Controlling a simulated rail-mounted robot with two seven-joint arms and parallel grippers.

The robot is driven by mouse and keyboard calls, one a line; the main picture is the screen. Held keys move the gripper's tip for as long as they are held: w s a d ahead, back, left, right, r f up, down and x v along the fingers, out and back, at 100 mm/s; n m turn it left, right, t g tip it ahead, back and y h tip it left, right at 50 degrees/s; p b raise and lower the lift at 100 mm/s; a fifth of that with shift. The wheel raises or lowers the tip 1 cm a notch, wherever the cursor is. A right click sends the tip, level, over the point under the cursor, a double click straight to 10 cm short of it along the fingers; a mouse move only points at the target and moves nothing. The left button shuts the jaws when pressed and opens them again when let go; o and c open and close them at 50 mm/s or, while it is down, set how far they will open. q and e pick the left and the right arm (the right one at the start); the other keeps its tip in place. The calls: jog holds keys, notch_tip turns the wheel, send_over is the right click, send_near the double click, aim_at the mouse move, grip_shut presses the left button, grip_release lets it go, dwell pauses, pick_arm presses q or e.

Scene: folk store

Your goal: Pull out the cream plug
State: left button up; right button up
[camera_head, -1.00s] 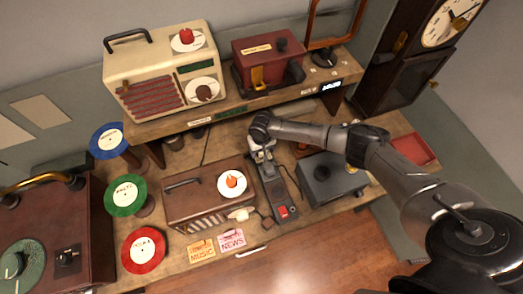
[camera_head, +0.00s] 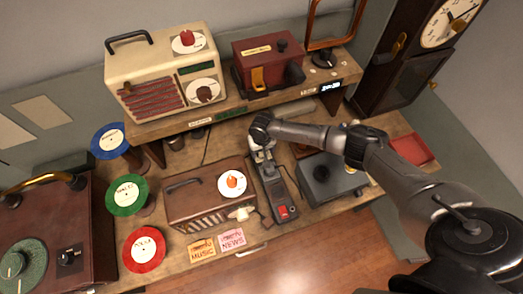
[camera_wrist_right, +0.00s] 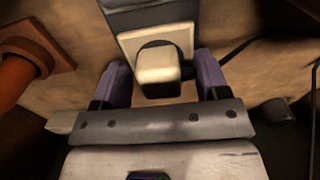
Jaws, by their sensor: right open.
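A cream plug (camera_wrist_right: 158,68) sits at a pale socket plate with a dark round recess in the right wrist view. The socket is on the far end of a dark grey power strip (camera_head: 279,190), which has a red switch near its front end. My right gripper (camera_wrist_right: 161,64) is open, its two purple fingers on either side of the plug with small gaps visible. In the head view my right gripper (camera_head: 260,152) is over the strip's far end and hides the plug there. I cannot tell how deep the plug sits. My left gripper is not in view.
A brown radio (camera_head: 181,203) stands left of the strip, a grey box (camera_head: 331,187) right of it. A shelf with a cream radio (camera_head: 140,92) and red device (camera_head: 258,70) is behind.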

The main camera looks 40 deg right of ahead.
jog(key=shift+p, duration=0.35)
jog(key=shift+c, duration=0.2)
grip_shut()
dwell(0.5)
jog(key=shift+r, duration=0.1)
jog(key=shift+r+p, duration=0.4)
jog(key=shift+p, duration=0.1)
jog(key=shift+r+p, duration=1.1)
jog(key=shift+p, duration=0.2)
jog(key=shift+r+p, duration=1.35)
jog(key=shift+p, duration=0.2)
jog(key=shift+r, duration=0.1)
